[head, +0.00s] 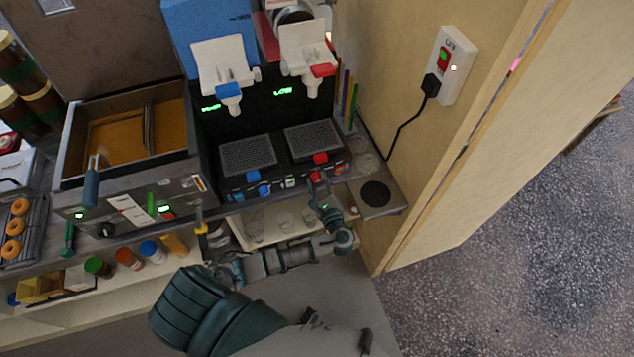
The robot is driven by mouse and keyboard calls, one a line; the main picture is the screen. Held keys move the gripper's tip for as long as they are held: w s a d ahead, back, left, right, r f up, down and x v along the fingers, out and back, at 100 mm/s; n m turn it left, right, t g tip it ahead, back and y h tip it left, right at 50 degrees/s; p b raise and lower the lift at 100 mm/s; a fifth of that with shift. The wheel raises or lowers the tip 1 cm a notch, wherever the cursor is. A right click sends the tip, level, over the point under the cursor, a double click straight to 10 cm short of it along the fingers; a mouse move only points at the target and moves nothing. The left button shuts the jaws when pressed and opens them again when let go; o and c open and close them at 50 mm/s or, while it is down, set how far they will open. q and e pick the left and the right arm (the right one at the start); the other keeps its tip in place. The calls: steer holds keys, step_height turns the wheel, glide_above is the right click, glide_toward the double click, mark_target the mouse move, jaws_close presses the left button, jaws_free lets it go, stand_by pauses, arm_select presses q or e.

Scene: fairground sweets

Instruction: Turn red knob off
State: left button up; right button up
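The drinks machine has a blue side (212,32) and a red side. Its front strip carries blue knobs (252,177) at left and red knobs at right. One red knob (320,158) sits at the front edge of the right drip tray, and a lower red one (315,176) is just below it. My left gripper (320,188) is at the lower red knob, its fingertips very close to it. Whether they touch or grip the knob is too small to tell. My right gripper is not in view.
A fryer (130,205) with its own controls stands left of the machine. A round dark pad (375,194) lies right of the gripper. A wall socket (453,65) with a plugged cable is at upper right.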

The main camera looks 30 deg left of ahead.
arm_select(q)
steer(key=shift+s+d+f, duration=0.1)
steer(key=shift+d, duration=0.15)
steer(key=c, duration=0.3)
steer(key=shift+d, duration=0.2)
steer(key=shift+a, duration=0.15)
jaws_close()
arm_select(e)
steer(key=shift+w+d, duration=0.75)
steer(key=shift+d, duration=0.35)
